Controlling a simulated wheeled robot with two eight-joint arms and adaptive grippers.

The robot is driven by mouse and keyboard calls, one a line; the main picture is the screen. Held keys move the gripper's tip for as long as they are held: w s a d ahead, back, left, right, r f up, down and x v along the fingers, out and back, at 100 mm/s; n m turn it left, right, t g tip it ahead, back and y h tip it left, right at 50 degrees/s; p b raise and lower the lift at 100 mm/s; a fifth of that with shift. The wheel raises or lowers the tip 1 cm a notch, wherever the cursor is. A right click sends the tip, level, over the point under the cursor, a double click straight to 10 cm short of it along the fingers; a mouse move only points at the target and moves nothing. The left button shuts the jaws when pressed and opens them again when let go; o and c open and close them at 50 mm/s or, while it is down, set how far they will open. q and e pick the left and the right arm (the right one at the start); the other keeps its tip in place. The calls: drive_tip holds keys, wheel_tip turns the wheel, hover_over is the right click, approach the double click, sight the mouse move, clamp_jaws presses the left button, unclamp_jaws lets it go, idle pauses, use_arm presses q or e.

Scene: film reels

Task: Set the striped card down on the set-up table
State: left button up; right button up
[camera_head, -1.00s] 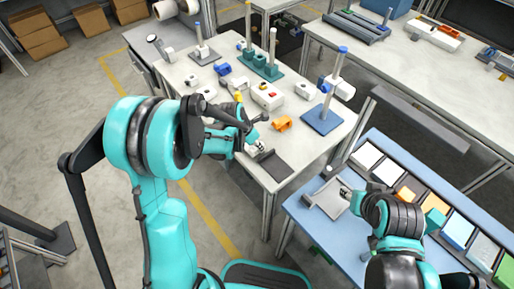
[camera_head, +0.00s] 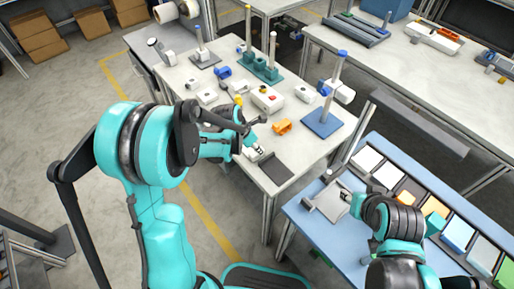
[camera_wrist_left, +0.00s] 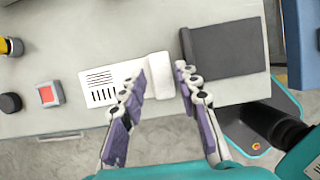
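The white card (camera_wrist_left: 104,84), with dark stripes and bars on its face, lies flat on the pale worktable (camera_head: 200,124) near its front edge. A thick white raised piece (camera_wrist_left: 160,74) is at its right end; I cannot tell if they are joined. My left gripper (camera_wrist_left: 161,74) is open, with its fingers either side of the raised piece and nothing visibly gripped. In the head view my left gripper (camera_head: 257,149) is low at that table's front edge, largely hiding the card. My right gripper (camera_head: 347,196) is over the blue table (camera_head: 303,217); its fingers are too small to read.
A dark grey flat pad (camera_wrist_left: 225,47) lies just right of the raised piece. A box with a red button (camera_wrist_left: 47,94) and a black knob (camera_wrist_left: 10,102) are to the left. A grey tray (camera_head: 325,208) and several coloured cards sit on the blue table.

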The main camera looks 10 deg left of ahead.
use_arm(q)
drive_tip(key=s+a+r+m+t+y+p, duration=0.1)
drive_tip(key=s+r+m, duration=0.45)
drive_tip(key=r, duration=0.25)
drive_tip(key=s+a+r+m+t+p, duration=0.1)
drive_tip(key=s+a+r+m+p, duration=0.1)
drive_tip(key=s+r+m, duration=0.5)
drive_tip(key=s+r+m+t+y, duration=0.1)
drive_tip(key=s+r+m, duration=0.2)
drive_tip(key=s+m, duration=0.5)
drive_tip(key=a+m, duration=0.1)
drive_tip(key=m, duration=0.7)
drive_tip(key=shift+t+y, duration=0.4)
drive_tip(key=shift+f+b, duration=0.3)
drive_tip(key=shift+b, duration=0.05)
